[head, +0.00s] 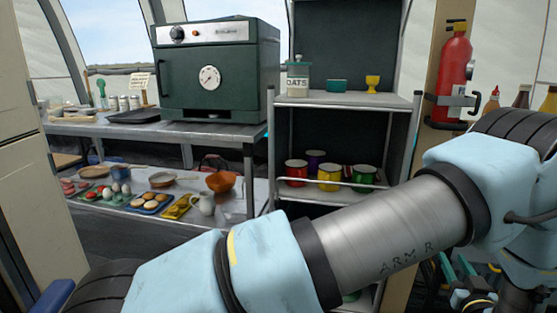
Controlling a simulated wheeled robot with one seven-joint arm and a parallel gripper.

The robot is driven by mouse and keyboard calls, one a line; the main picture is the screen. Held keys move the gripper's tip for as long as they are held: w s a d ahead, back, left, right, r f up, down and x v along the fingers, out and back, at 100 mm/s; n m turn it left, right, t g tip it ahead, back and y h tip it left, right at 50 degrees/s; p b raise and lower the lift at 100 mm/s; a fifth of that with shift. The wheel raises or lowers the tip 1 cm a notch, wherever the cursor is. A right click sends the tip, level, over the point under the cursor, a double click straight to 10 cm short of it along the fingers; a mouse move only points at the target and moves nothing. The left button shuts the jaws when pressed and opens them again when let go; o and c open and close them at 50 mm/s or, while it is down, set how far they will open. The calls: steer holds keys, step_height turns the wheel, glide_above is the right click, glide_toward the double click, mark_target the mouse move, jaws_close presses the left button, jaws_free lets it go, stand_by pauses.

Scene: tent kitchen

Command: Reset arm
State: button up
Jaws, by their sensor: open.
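My arm (390,232) crosses the foreground from the lower left to the right edge. Its light blue joints and bare metal link, marked "ARM R", cover much of the lower right. The arm bends at the right edge and runs down out of the picture.
A green oven (218,75) stands on a metal counter (90,127). A lower shelf (235,207) holds food, an orange bowl (221,181) and a white jug (203,203). A rack (345,100) holds an oats jar (298,78) and several coloured mugs. A fire extinguisher (454,70) hangs right.

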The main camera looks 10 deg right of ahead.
steer(key=w+a+r+g, duration=0.2)
steer(key=w+a, duration=0.1)
steer(key=w, duration=0.4)
steer(key=w+a+r+g, duration=0.2)
steer(key=w+a, duration=0.1)
steer(key=w, duration=0.5)
steer(key=w+a+r+n+g+y, duration=0.1)
steer(key=w+a+g, duration=0.15)
steer(key=a, duration=0.35)
steer(key=w+a+r+g+y, duration=0.1)
steer(key=w+a+r, duration=0.1)
steer(key=w+a, duration=0.3)
steer(key=s+a+r+g+y, duration=0.1)
steer(key=s+a+g, duration=0.15)
steer(key=a, duration=1.55)
steer(key=s+a+r+n+g+y, duration=0.1)
steer(key=s+a+g+y, duration=0.15)
steer(key=s+a, duration=0.6)
steer(key=s+a+r+n+g+y, duration=0.1)
steer(key=s+a+g, duration=0.3)
steer(key=a, duration=0.8)
step_height(320, 180, up, 24)
steer(key=t+p, duration=0.1)
steer(key=p, duration=2.3)
steer(key=shift+s+d+r+p, duration=0.25)
steer(key=shift+s+d+p, duration=0.05)
steer(key=shift+d+p, duration=0.1)
